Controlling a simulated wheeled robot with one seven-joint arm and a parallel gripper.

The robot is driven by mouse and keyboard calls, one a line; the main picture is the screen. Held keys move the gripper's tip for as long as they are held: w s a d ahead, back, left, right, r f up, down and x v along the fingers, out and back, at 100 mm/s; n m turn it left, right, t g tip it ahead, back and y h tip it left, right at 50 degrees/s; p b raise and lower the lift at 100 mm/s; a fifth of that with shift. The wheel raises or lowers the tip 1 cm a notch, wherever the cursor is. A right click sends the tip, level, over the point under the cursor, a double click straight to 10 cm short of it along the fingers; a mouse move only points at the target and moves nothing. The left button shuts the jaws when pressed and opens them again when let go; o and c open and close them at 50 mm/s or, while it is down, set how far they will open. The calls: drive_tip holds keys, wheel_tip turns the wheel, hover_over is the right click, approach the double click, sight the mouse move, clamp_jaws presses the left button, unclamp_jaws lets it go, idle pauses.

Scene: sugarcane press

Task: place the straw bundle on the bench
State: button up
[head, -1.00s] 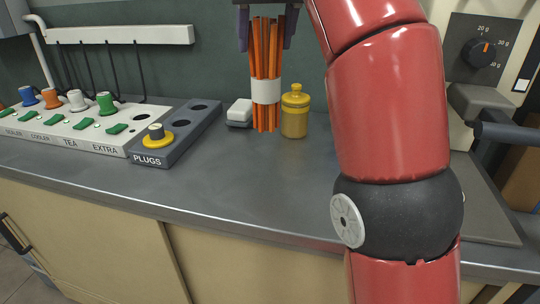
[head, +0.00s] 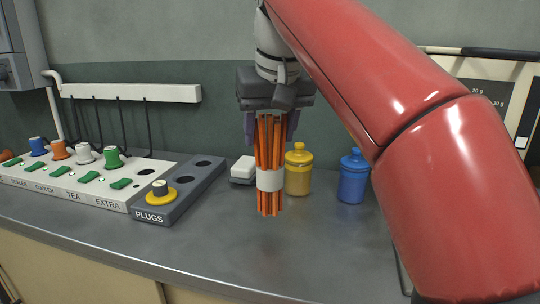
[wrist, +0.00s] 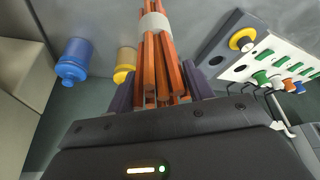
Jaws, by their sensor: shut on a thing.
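The straw bundle (head: 270,150) is a set of orange sticks with a white band round its middle. My gripper (head: 270,122) is shut on its upper part and holds it upright over the grey bench (head: 230,240). The bundle also shows in the wrist view (wrist: 158,60), between the fingers of my gripper (wrist: 160,90). Its lower end is close to the bench top; I cannot tell whether it touches.
A yellow jar (head: 298,172) stands just right of the bundle, with a blue jar (head: 353,180) farther right. The plugs tray (head: 180,190) and a white switch panel (head: 95,190) lie left. The front bench is clear.

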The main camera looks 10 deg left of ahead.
sight(270, 156)
drive_tip(key=shift+f+b, duration=0.6)
drive_tip(key=shift+f, duration=1.75)
drive_tip(key=shift+f, duration=0.15)
drive_tip(key=o, duration=1.2)
drive_tip(key=shift+o, duration=0.2)
drive_tip(key=shift+b, duration=0.45)
